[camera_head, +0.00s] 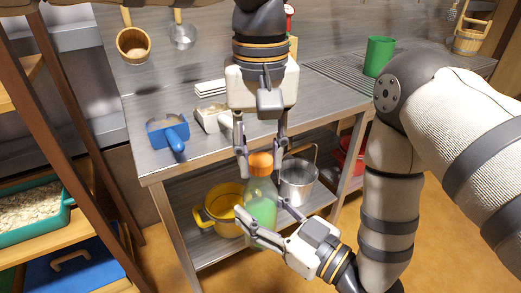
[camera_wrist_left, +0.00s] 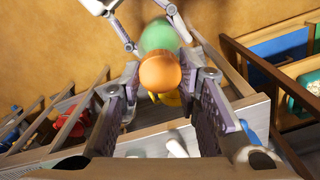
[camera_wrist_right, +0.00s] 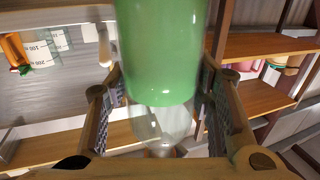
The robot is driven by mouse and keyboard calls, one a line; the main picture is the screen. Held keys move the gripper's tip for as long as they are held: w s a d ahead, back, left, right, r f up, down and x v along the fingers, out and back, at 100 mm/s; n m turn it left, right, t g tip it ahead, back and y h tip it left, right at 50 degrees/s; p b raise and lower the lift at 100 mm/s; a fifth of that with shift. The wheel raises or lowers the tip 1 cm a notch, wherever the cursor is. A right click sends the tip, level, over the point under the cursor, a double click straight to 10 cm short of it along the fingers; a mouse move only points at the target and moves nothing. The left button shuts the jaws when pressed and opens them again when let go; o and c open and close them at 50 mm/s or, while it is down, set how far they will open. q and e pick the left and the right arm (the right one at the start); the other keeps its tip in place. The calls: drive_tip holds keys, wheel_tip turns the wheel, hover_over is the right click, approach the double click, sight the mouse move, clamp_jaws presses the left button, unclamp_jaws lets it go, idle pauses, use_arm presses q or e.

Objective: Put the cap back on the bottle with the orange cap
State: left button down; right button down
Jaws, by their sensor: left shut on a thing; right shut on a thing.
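The bottle (camera_head: 262,205), see-through with green contents, stands upright in the air in front of the steel table. My right gripper (camera_head: 260,206) is shut on its body from the lower right; the green body (camera_wrist_right: 165,55) fills the middle of the right wrist view. The orange cap (camera_head: 260,161) is at the bottle's top. My left gripper (camera_head: 261,167) comes down from above and is shut on the cap. In the left wrist view the cap (camera_wrist_left: 160,73) lies between the fingers, over the green bottle (camera_wrist_left: 158,37). I cannot tell whether the cap is seated.
A blue scoop (camera_head: 168,132) and a green cup (camera_head: 379,57) are on the steel table (camera_head: 320,105). A yellow pot (camera_head: 222,212) and a metal bucket (camera_head: 299,182) stand on the shelf below, close behind the bottle. A wooden rack (camera_head: 75,110) stands at left.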

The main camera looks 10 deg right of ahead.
use_arm(q)
drive_tip(key=m, duration=0.5)
drive_tip(key=shift+m, duration=0.3)
drive_tip(key=m, duration=0.6)
drive_tip(key=shift+m, duration=0.3)
drive_tip(key=m, duration=0.5)
drive_tip(key=shift+m, duration=0.4)
drive_tip(key=c, duration=1.1)
unclamp_jaws()
wheel_tip(320, 180, up, 12)
